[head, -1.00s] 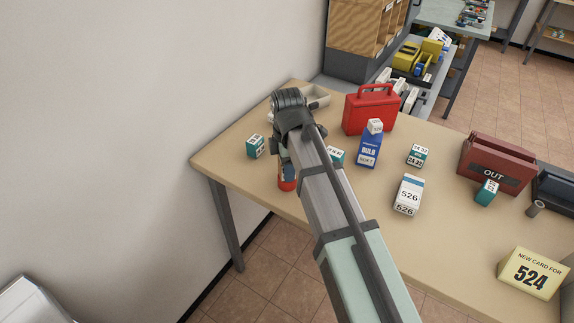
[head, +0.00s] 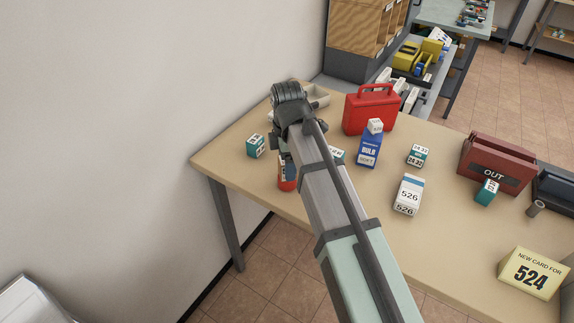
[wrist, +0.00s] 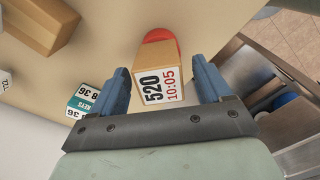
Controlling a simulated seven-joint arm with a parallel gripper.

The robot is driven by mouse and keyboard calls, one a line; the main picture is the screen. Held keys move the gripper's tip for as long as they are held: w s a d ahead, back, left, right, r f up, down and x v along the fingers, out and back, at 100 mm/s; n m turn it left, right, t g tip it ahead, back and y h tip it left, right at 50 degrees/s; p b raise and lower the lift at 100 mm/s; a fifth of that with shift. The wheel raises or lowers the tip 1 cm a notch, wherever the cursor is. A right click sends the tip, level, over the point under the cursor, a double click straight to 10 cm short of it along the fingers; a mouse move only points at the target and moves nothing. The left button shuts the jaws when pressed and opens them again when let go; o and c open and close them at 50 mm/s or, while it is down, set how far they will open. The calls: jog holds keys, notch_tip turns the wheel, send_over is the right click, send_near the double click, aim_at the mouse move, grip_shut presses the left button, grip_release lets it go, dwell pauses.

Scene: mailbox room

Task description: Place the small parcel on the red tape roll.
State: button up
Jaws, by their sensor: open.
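The small parcel (wrist: 160,62) is a brown box with a white label reading 520 and 10:05. In the wrist view it sits between the two blue fingers of my gripper (wrist: 163,78), which are open on either side of it. A red rounded object, which looks like the red tape roll (wrist: 160,35), shows partly from behind the parcel. In the head view the red roll (head: 288,180) stands near the table's front left edge, beneath my gripper (head: 285,158). My arm and gripper hide the parcel in the head view. The contact between parcel and roll is not clearly visible.
Teal-and-white boxes (head: 255,146) stand left and right of my arm. A blue bulb carton (head: 367,150), a red case (head: 370,112) and a white 526 box (head: 408,195) stand to the right. An open tray (head: 316,97) lies behind. The wall bounds the left.

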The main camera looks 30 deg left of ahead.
notch_tip(320, 180, up, 10)
jog(key=shift+r, duration=0.2)
dwell(0.3)
